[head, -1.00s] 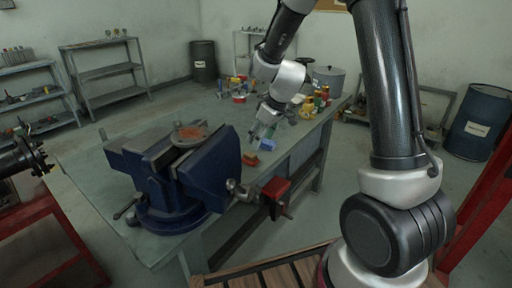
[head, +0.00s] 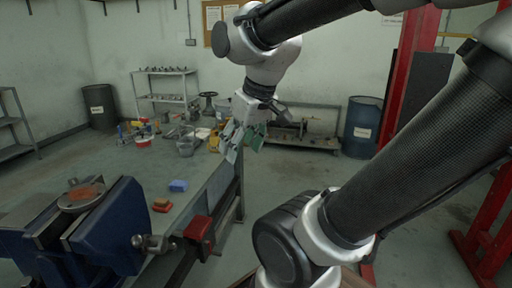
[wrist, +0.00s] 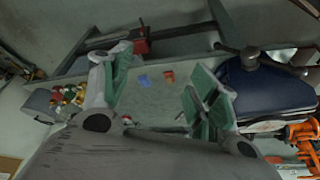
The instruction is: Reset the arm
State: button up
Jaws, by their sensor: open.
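My gripper (head: 240,142) is in the middle of the head view, raised in front of the workbench's right side. Its fingers are apart and nothing is between them. In the wrist view my gripper (wrist: 158,95) shows two green-padded fingers spread wide, with the bench below. A gate valve with a round handwheel cannot be made out clearly; a dark wheel-shaped thing (head: 208,100) stands at the back.
A blue vise (head: 112,230) stands on the bench (head: 185,205) at left. A blue block (head: 178,186) and a red block (head: 161,205) lie near it. Bottles and a bucket stand farther back. A blue drum (head: 362,125) and a red post (head: 408,75) are at right.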

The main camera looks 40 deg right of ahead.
jog(key=s, duration=0.2)
jog(key=s+d+m, duration=0.1)
jog(key=shift+s+d+r+h, duration=0.1)
jog(key=shift+s+d+h, duration=0.1)
jog(key=shift+s+h, duration=0.15)
jog(key=shift+o, duration=0.5)
dwell(0.5)
